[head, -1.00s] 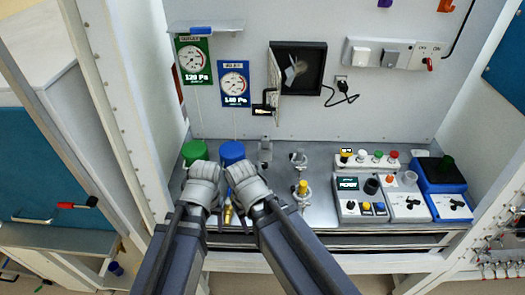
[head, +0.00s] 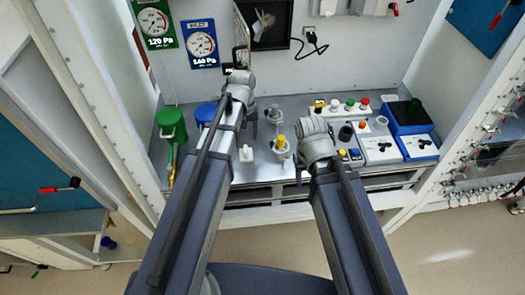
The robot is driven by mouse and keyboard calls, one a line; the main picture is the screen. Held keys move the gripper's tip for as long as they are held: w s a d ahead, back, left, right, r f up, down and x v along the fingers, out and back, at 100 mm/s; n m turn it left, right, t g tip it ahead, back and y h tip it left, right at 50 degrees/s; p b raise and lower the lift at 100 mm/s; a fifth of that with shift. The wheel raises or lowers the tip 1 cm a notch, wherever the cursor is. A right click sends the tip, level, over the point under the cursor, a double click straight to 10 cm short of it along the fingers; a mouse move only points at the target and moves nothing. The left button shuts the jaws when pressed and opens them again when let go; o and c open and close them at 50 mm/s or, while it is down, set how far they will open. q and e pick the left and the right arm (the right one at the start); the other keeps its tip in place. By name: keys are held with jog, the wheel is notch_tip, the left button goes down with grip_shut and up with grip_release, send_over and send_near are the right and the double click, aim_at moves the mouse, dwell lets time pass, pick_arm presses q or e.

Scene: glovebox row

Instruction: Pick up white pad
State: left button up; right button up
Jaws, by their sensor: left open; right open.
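A small white piece (head: 246,153) lies on the grey bench just right of my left forearm; it may be the white pad, but it is too small to be sure. My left gripper (head: 238,72) is open, up near the back wall beyond the white piece, its fingers mostly hidden by its own wrist. My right gripper (head: 314,124) is open over the bench, right of a yellow-topped fitting (head: 281,146), its fingertips also hidden. Neither gripper visibly touches the white piece.
A green cylinder (head: 171,124) and a blue one (head: 206,115) stand at the left. A row of coloured buttons (head: 342,106), grey control boxes (head: 380,150) and a blue box (head: 408,116) fill the right. An open wall hatch (head: 268,22) is behind.

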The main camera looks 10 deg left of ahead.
aim_at(245, 147)
pick_arm(q)
jog(key=shift+w+d, duration=0.1)
notch_tip(245, 147, down, 2)
jog(key=shift+f+b, duration=0.1)
jog(key=shift+b, duration=1)
jog(key=f+b, duration=0.5)
jog(key=shift+s+a+f+b, duration=0.2)
jog(key=shift+a+f+b, duration=0.2)
jog(key=shift+r, duration=0.1)
grip_shut()
